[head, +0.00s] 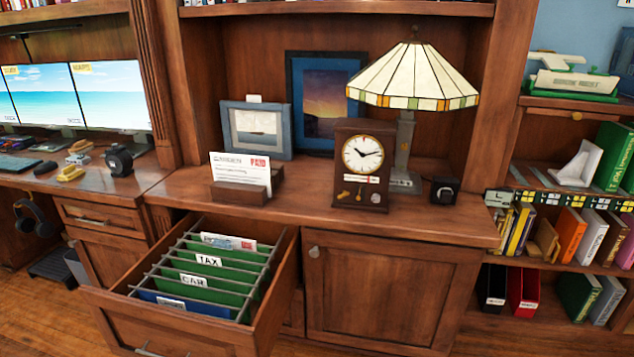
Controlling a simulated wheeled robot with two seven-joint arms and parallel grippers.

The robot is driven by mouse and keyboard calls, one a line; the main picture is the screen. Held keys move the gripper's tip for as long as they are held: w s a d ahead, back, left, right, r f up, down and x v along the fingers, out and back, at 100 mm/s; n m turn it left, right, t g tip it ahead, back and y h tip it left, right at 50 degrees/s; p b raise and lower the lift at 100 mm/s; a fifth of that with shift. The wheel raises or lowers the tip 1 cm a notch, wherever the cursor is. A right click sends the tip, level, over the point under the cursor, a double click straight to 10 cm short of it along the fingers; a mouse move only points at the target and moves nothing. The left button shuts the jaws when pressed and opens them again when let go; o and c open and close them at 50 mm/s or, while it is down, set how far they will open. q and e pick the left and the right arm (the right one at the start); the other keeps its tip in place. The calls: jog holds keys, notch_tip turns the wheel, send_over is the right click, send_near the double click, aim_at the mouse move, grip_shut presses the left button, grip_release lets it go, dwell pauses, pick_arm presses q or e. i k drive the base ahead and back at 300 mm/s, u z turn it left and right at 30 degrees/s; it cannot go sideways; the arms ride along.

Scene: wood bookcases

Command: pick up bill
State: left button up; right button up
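A white paper bill (240,171) with a red PAID mark stands upright in a small wooden holder (240,194) on the cabinet top. Its lower edge is hidden in the holder. Another white paper with a red mark (228,241) stands among the hanging folders at the back of the open drawer, its lower part hidden. Neither of my grippers shows in the head view.
The open drawer (190,324) juts out below the holder, with green folders (212,276) labelled TAX and CAR. The cabinet top's front right (420,223) is clear.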

aim_at(226, 166)
jog(key=z, duration=0.6)
jog(key=i, duration=0.4)
jog(key=z, duration=0.15)
